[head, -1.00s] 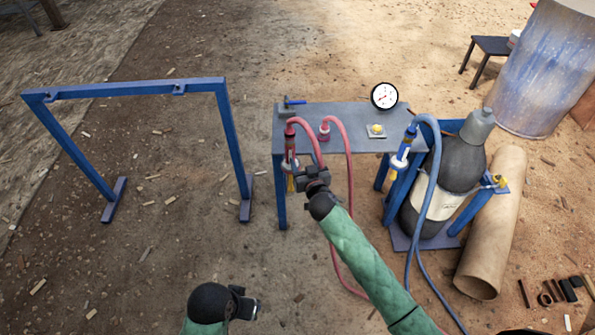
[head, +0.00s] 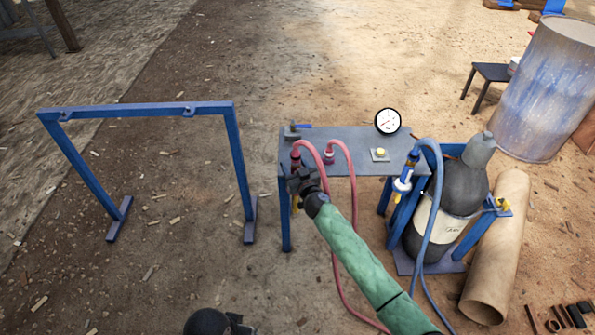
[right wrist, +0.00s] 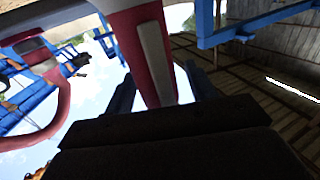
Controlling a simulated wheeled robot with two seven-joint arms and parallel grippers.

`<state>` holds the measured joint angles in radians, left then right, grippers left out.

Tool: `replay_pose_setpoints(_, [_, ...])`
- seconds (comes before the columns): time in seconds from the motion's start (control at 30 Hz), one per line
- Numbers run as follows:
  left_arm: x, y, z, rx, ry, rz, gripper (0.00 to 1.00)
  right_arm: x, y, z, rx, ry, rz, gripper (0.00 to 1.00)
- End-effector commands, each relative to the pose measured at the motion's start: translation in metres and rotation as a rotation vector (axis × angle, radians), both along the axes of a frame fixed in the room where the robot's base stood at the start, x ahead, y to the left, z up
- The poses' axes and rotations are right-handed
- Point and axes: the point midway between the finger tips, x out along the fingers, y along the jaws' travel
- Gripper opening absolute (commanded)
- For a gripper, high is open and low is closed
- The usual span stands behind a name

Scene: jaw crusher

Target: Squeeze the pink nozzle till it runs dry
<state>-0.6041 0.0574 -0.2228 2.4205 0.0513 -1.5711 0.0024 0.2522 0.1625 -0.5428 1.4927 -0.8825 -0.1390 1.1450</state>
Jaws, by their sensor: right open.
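The pink nozzle (head: 296,157) hangs upright at the left front of the grey table (head: 345,137), with a pink hose looping from its top. My right gripper (head: 299,180) is in front of it and hides its lower part. In the right wrist view, the red and pale nozzle body (right wrist: 150,50) stands between the two open fingers of the right gripper (right wrist: 160,82). I cannot tell whether either finger touches it. My left gripper (head: 238,324) is low at the bottom edge, mostly cut off, and its jaws cannot be read.
A round gauge (head: 388,121) and a yellow button (head: 380,153) are on the table. A blue nozzle (head: 403,180) with a blue hose hangs at its right. A blue frame (head: 140,109) stands left.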

Motion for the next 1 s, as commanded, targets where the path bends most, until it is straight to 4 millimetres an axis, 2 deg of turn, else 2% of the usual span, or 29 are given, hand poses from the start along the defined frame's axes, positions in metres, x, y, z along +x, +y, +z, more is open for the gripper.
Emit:
replay_pose_setpoints(0.37, [-0.0023, -0.0006, -0.0007, 0.002, 0.004, -0.003, 0.4, 0.0053, 0.002, -0.0003, 0.0, 0.001, 0.0, 0.56])
replay_pose_setpoints(0.63, [-0.0014, -0.0048, 0.0004, -0.008, 0.003, 0.001, 0.4, 0.005, 0.002, -0.0003, 0.0, 0.001, 0.0, 0.05])
replay_pose_setpoints(0.67, [-0.001, -0.0051, 0.0006, -0.008, 0.002, 0.001, 0.4, 0.005, 0.002, -0.0003, 0.0, 0.001, 0.0, 0.32])
replay_pose_setpoints(0.77, [0.0011, -0.0035, 0.001, -0.004, -0.002, -0.002, 0.4, 0.005, 0.002, -0.0003, 0.0, 0.001, 0.0, 0.52])
replay_pose_setpoints(0.8, [0.0008, -0.0034, 0.0009, -0.004, -0.002, -0.002, 0.4, 0.005, 0.002, -0.0003, 0.0, 0.001, 0.0, 0.55])
replay_pose_setpoints(1.0, [-0.0001, -0.0029, 0.0005, -0.004, 0.0, -0.002, 0.4, 0.005, 0.0021, -0.0002, 0.0, 0.001, 0.0, 0.55])
